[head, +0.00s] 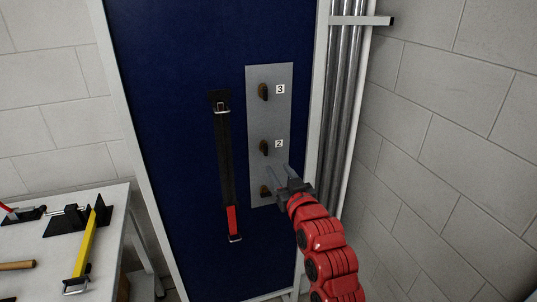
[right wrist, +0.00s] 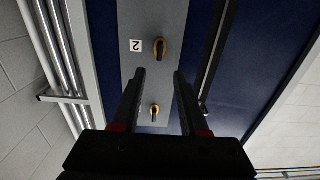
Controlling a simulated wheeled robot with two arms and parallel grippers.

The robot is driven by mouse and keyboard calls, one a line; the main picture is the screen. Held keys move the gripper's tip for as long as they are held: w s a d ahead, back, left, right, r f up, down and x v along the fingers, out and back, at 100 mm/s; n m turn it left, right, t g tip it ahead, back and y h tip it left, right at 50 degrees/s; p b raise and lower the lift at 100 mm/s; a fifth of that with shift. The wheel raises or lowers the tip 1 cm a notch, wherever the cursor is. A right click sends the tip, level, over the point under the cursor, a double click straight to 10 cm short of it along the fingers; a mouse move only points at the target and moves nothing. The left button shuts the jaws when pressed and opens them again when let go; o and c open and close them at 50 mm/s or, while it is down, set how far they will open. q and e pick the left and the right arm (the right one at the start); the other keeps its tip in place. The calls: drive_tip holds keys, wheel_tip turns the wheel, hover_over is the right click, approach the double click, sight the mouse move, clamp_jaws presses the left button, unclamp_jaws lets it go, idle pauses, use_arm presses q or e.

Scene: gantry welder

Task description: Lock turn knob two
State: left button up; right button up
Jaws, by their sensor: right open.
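My left gripper is out of view.
Knob three (head: 263,91) is at the panel's top; it shows between the fingers in the right wrist view (right wrist: 154,110). A black strap with a red end (head: 226,160) hangs left of the panel. Grey pipes (head: 343,110) run at right. A table (head: 40,250) with tools stands at left.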

sight(267, 150)
drive_tip(key=p+x, duration=0.2)
drive_tip(key=x, duration=0.6)
drive_tip(key=shift+w, duration=0.15)
drive_tip(key=shift+w+a+f, duration=0.1)
drive_tip(key=shift+w+a, duration=0.15)
drive_tip(key=shift+w, duration=0.4)
clamp_jaws()
